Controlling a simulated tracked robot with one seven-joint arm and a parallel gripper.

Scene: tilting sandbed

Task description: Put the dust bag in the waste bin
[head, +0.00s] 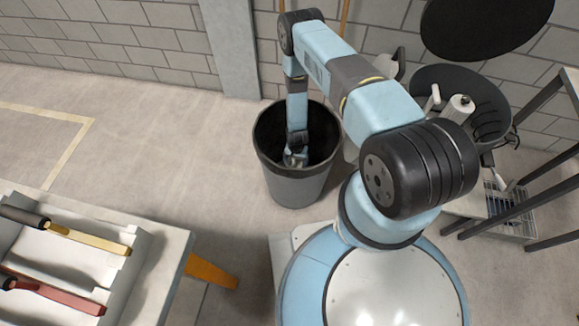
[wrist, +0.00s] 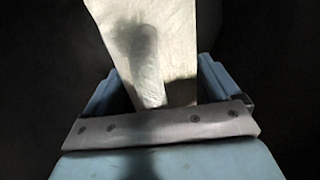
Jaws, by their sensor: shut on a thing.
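The waste bin (head: 294,186) is a grey, round, open-topped bin with a dark inside, standing on the floor near the wall. My arm reaches down into its mouth, and my gripper (head: 296,160) is inside the rim. In the wrist view my gripper (wrist: 160,105) is shut on the dust bag (wrist: 175,45), a pale cream, papery bag. The bag extends beyond the fingers against a dark background. In the head view the bag is mostly hidden by my gripper and the bin wall. I cannot tell whether the bag touches the bin's bottom.
A pale workbench (head: 150,285) with a white tray of handled tools stands at the lower left. A dark round container (head: 475,90) with white items stands at the upper right, by a metal frame. The floor (head: 150,150) left of the bin is clear.

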